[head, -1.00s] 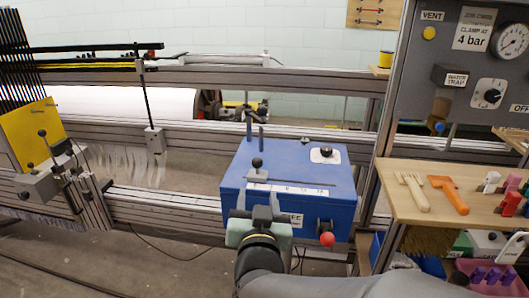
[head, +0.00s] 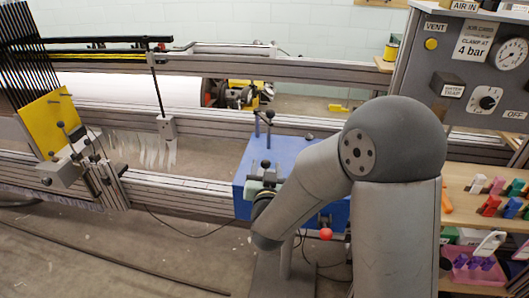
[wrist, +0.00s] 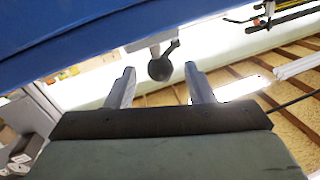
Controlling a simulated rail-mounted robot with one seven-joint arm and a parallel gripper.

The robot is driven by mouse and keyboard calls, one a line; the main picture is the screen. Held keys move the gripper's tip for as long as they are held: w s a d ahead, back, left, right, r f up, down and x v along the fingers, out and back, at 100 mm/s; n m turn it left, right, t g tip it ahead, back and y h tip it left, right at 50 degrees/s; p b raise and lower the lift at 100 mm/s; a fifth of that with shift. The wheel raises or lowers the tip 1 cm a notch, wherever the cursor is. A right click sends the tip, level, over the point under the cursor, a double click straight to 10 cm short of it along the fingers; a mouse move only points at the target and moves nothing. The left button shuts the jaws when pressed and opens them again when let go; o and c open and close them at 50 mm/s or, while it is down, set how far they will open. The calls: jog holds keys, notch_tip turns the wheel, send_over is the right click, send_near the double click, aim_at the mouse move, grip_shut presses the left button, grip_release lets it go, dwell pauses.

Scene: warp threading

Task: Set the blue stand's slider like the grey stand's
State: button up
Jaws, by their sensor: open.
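The blue stand (head: 245,161) is a box in the middle of the head view, its right part hidden by my arm. Its slider, a black ball knob (head: 265,164), stands near the left end; the scale is covered. My gripper (head: 263,181) is at the stand's front left, just below the knob in this view. In the wrist view my gripper (wrist: 159,80) is open and empty. The knob (wrist: 160,68) appears between the fingertips, seemingly apart from them, under the blue edge (wrist: 70,40). A grey bracket with black knobs (head: 62,172) is at the far left; I cannot tell whether it is the grey stand.
A grey control panel (head: 466,65) stands at the right. A wooden shelf (head: 460,185) below it holds small coloured items. A metal rail (head: 190,192) runs left of the stand. A rod with a grey block (head: 167,127) hangs over the threads.

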jog(key=shift+w+a+p, duration=0.15)
jog(key=shift+w+p, duration=0.3)
jog(key=shift+w, duration=1.7)
